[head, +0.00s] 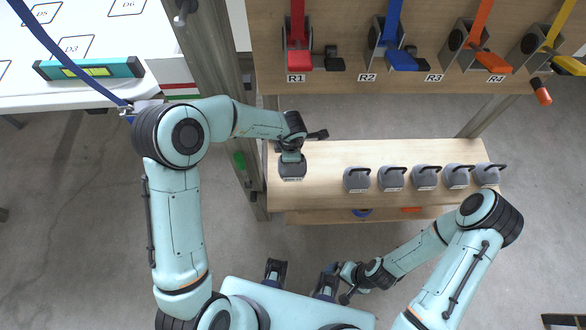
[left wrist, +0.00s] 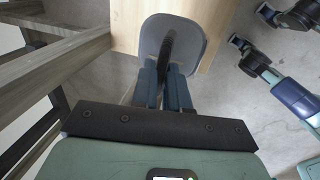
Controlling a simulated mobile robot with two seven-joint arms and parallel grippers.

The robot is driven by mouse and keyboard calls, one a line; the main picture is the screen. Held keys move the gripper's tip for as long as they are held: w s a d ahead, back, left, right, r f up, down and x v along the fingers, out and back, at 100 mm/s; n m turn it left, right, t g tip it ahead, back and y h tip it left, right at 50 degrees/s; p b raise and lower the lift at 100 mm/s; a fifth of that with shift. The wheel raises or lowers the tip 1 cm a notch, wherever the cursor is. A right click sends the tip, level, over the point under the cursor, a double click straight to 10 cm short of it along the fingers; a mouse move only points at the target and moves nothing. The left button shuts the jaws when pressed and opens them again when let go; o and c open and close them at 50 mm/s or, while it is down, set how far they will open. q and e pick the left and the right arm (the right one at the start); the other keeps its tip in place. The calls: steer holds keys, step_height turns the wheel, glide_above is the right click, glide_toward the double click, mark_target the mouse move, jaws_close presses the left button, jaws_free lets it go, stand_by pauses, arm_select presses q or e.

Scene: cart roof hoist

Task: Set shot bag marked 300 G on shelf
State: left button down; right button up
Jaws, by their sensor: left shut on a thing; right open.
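A grey shot bag (head: 292,171) with a dark handle is at the left end of the wooden shelf (head: 325,158). My left gripper (head: 291,157) is shut on its handle from above. In the left wrist view, the fingers (left wrist: 164,82) close on the dark strap of the grey bag (left wrist: 190,42), which overlaps the shelf's edge. Its label is too small to read, and I cannot tell whether it touches the shelf. My right gripper (head: 343,283) is open and empty, low in front of the shelf.
Several similar grey bags, including one (head: 357,179), stand in a row on the right of the shelf. Bare shelf lies between them and the held bag. A grey post (head: 222,100) rises at the left. Above is a board (head: 350,15) with coloured straps and cleats marked R1 to R4.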

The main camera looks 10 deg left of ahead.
mark_target(291, 168)
arm_select(q)
step_height(291, 168, down, 10)
steer(key=shift+f+b, duration=0.1)
steer(key=shift+b, duration=1.1)
steer(key=shift+w, duration=0.1)
arm_select(e)
steer(key=f, duration=0.1)
steer(key=s+f, duration=0.1)
steer(key=f, duration=0.1)
arm_select(q)
steer(key=c, duration=1.1)
jaws_free()
